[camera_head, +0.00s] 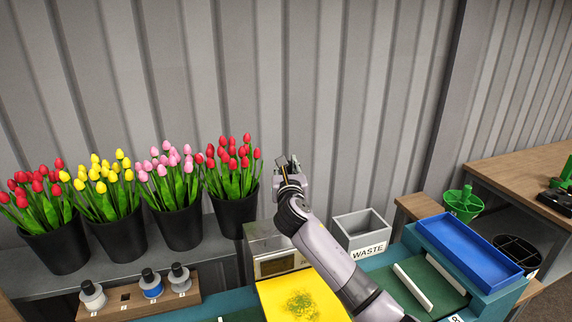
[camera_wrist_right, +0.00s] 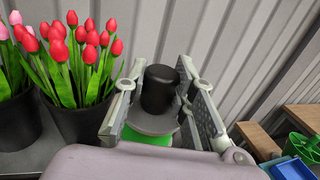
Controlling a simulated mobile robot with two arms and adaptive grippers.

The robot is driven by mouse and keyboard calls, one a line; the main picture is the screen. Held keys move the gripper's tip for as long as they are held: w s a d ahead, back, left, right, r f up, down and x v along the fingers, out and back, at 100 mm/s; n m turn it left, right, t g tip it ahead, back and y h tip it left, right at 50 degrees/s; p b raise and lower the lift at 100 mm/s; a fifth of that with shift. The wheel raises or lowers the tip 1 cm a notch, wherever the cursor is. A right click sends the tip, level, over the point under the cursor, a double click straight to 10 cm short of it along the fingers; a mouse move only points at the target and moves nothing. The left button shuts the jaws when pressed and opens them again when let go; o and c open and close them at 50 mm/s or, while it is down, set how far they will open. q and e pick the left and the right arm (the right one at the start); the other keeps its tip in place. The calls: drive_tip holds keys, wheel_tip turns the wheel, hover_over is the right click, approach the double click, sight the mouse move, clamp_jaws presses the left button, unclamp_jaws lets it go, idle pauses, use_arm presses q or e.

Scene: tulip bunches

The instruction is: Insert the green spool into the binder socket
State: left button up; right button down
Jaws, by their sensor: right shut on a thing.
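My right gripper (camera_head: 288,168) is raised in front of the corrugated wall, just right of the rightmost tulip bucket. In the right wrist view it is shut on the green spool (camera_wrist_right: 150,137), which has a black knob on top, a grey disc and a green part below. The spool is between the two fingers, clear of any surface I can see; in the head view I cannot make it out. A grey metal machine (camera_head: 265,240) with a small display stands below the gripper, partly behind my right arm; it may be the binder, but I cannot see its socket. My left gripper is not in view.
Black buckets of tulips (camera_head: 235,213) stand on the left shelf. A wooden rack (camera_head: 127,303) holds black-topped spools and one empty square hole. A yellow sheet (camera_head: 275,290), a grey WASTE bin (camera_head: 365,228) and a blue tray (camera_head: 470,245) are on or near the teal bench.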

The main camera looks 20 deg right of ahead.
wheel_tip(320, 180, down, 2)
drive_tip(key=shift+s+f+b, duration=0.1)
drive_tip(key=shift+s+b, duration=0.05)
drive_tip(key=shift+b, duration=0.35)
drive_tip(key=shift+f, duration=0.3)
drive_tip(key=shift+f+b, duration=0.3)
drive_tip(key=shift+b, duration=0.05)
drive_tip(key=shift+f+b, duration=0.3)
drive_tip(key=shift+f, duration=0.3)
use_arm(q)
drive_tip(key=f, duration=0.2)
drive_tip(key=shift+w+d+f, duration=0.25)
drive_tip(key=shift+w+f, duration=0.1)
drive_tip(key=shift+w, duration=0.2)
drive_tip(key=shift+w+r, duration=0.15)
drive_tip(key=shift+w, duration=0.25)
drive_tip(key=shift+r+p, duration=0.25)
drive_tip(key=shift+p, duration=0.15)
